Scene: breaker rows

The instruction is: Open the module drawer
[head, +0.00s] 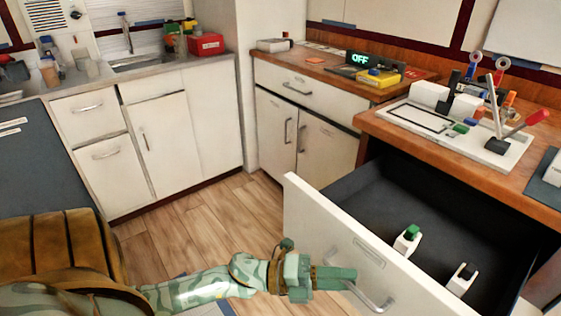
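The module drawer (330,232) under the right wooden counter is pulled well out. Its dark interior (440,200) shows, with a white module with a green top (408,240) and a white module with a dark top (462,279) inside. My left gripper (350,279) is at the left end of the drawer's metal handle (375,301), its fingertips overlapping it in the head view. Whether the fingers are closed on the handle I cannot tell. My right gripper is not in view.
A white panel board (455,146) with modules and tools sits on the wooden counter (390,128) above the drawer. A display reading OFF (361,58) and a yellow device (379,78) stand further back. Closed white cabinets (187,130) line the back. The wood floor (190,225) is clear.

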